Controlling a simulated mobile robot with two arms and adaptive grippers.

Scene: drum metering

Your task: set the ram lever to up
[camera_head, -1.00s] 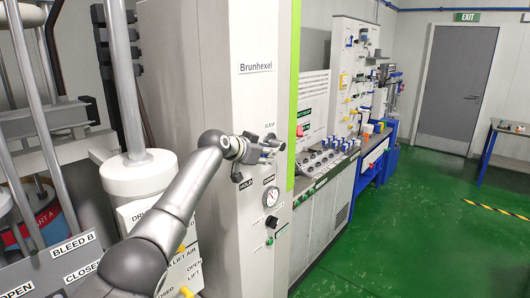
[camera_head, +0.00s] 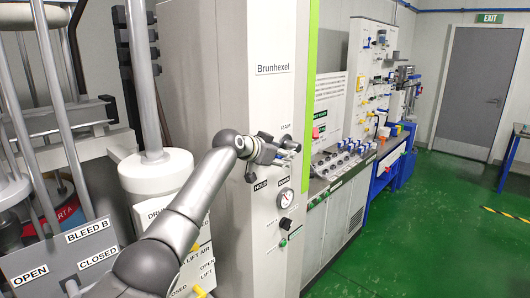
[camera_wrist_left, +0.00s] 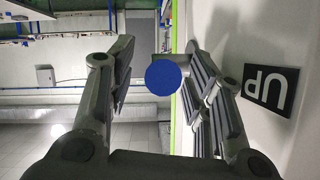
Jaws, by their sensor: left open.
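The ram lever's round blue knob (camera_wrist_left: 167,78) shows in the left wrist view, between the two spread fingers of my left gripper (camera_wrist_left: 165,85). Whether a finger touches it, I cannot tell. A black UP label (camera_wrist_left: 268,88) is to the right of the fingers, upside down in that view. In the head view my left gripper (camera_head: 286,150) is at the tall white Brunhexel cabinet (camera_head: 230,90), just below the RAM label. It hides the lever and the UP label there. The HOLD label (camera_head: 260,185) and DOWN label (camera_head: 284,177) show below the gripper. My right gripper is out of view.
A round gauge (camera_head: 285,198) and a small black switch (camera_head: 285,223) sit on the cabinet below the labels. A control panel (camera_head: 342,157) with several knobs stands to the right. Drum lift and bleed labels are at lower left. The green floor (camera_head: 440,215) is clear.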

